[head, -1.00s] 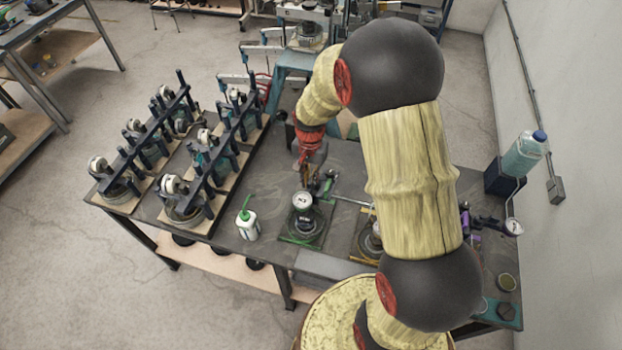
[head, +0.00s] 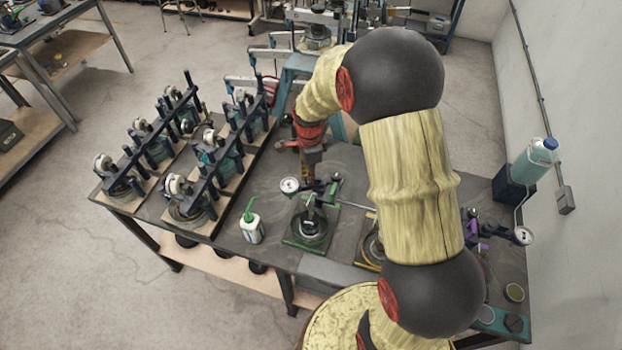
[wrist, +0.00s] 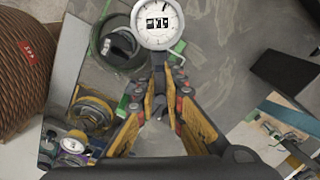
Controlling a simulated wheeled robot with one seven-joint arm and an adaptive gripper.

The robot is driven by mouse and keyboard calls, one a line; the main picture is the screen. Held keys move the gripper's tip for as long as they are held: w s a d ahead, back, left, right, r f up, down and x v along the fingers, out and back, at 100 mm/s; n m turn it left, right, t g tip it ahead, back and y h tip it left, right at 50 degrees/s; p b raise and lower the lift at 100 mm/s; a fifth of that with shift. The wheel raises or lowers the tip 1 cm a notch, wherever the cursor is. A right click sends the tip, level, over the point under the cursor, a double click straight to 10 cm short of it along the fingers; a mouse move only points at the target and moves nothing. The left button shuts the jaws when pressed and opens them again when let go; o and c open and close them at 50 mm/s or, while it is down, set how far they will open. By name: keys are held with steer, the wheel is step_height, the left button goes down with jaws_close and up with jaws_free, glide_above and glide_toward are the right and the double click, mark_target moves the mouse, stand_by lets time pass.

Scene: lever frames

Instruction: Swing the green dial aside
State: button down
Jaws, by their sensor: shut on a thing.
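The green dial is a round white gauge (head: 289,185) on a swinging arm above a green-edged base plate (head: 292,243). The gauge now sits off to the left and back of the dark round pot (head: 310,228) on that plate. My gripper (head: 311,183) is at the gauge's arm, behind the pot. In the wrist view, the gauge (wrist: 157,24) faces up just beyond my gripper (wrist: 165,95). The fingers are closed on the arm near the gauge; the exact contact is partly hidden by the fingers.
A white bottle with a green spout (head: 251,226) stands left of the green plate. A yellow-edged unit (head: 371,250) lies right, partly behind my arm. Another gauge (head: 523,236) is at the right by purple parts. Several dial rigs (head: 187,205) fill the table's left side.

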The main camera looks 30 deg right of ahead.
steer(key=m, duration=0.2)
steer(key=w+m, duration=0.1)
steer(key=m, duration=0.2)
steer(key=shift+w+d+r+m+b, duration=0.1)
steer(key=shift+w+d+m+b, duration=0.2)
steer(key=shift+d, duration=0.05)
stand_by(0.4)
steer(key=c, duration=1.9)
jaws_free()
step_height(320, 180, up, 12)
steer(key=shift+f, duration=0.1)
